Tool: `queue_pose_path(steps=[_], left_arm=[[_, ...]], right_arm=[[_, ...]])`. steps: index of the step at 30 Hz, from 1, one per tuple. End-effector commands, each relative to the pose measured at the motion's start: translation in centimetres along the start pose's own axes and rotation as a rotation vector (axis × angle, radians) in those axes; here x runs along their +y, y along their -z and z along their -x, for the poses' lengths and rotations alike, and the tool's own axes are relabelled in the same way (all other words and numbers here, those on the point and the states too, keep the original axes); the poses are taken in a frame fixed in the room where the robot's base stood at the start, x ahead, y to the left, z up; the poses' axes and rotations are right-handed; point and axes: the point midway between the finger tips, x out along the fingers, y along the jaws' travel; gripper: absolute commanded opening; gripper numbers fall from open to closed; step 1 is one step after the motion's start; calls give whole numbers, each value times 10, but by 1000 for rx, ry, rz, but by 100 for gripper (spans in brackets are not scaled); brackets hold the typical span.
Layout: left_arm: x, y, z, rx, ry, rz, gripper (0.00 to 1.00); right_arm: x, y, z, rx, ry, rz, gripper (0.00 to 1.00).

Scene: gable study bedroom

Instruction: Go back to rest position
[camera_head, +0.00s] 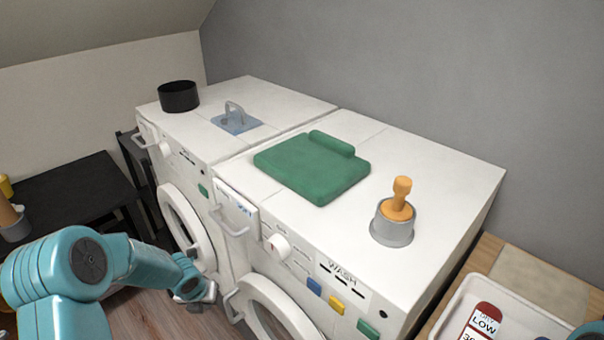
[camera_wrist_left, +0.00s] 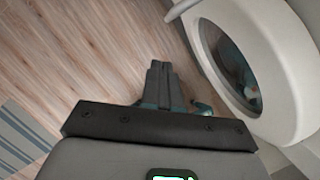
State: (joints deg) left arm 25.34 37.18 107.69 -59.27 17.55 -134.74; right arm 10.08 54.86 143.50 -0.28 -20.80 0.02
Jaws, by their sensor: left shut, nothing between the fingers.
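My left arm comes in from the left in the head view. Its gripper (camera_head: 207,294) hangs low in front of the two white machines, near the lower round door. In the left wrist view the left gripper (camera_wrist_left: 162,68) is shut and empty, pointing down over the wood floor (camera_wrist_left: 95,50). A round white machine door (camera_wrist_left: 262,65) stands just to its right, with dark contents behind the glass. My right gripper is not in view.
The washer (camera_head: 420,175) carries a green folded cloth (camera_head: 312,165) and a grey cup with an orange-handled tool (camera_head: 395,222). The other machine (camera_head: 260,95) carries a black pot (camera_head: 178,96) and blue piece (camera_head: 237,122). A dark table (camera_head: 75,195) stands left; a white tray (camera_head: 540,318) lies right.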

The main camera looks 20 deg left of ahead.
Motion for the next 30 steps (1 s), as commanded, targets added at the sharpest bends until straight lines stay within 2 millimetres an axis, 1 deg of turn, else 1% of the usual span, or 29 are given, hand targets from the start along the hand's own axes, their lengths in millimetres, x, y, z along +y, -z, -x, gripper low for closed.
queue_pose_path(steps=[2, 5, 6, 8, 9, 11, 12, 14, 15, 17, 18, 21, 22, 24, 25, 27, 30], left_arm=[[-10, 9, -4, 17, 24, 65, 0], [-43, 36, -15, 79, 93, 301, 0], [-61, 52, -19, 122, 123, 445, 0], [-89, 79, -25, 201, 157, 698, 0], [-107, 98, -27, 261, 166, 879, 0], [-131, 125, -29, 350, 157, 1153, 0], [-144, 144, -29, 409, 134, 1336, 0], [-162, 170, -29, 488, 80, 1609, 0], [-171, 188, -28, 534, 29, 1790, 0], [-181, 212, -26, 585, -63, 2050, 0], [-186, 227, -24, 605, -130, 2212, 0], [-191, 258, -21, 614, -293, 2552, 0], [-191, 264, -20, 607, -333, 2634, 0], [-190, 277, -18, 585, -414, 2787, 0], [-190, 281, -18, 576, -442, 2835, 0], [-189, 287, -17, 557, -481, 2913, 0], [-188, 290, -16, 546, -504, 2956, 0]], right_arm=[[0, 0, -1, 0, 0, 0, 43], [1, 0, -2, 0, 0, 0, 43], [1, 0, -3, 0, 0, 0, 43], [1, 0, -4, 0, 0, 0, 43], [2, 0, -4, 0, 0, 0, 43], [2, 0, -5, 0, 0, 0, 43], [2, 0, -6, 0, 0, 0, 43], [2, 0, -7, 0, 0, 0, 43], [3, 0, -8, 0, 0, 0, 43], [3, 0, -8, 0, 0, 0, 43], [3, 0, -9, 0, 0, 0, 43], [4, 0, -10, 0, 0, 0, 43], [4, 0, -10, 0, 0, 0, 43], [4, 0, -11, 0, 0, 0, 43], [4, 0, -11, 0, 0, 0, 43], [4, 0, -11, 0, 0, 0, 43], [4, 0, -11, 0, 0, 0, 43]])
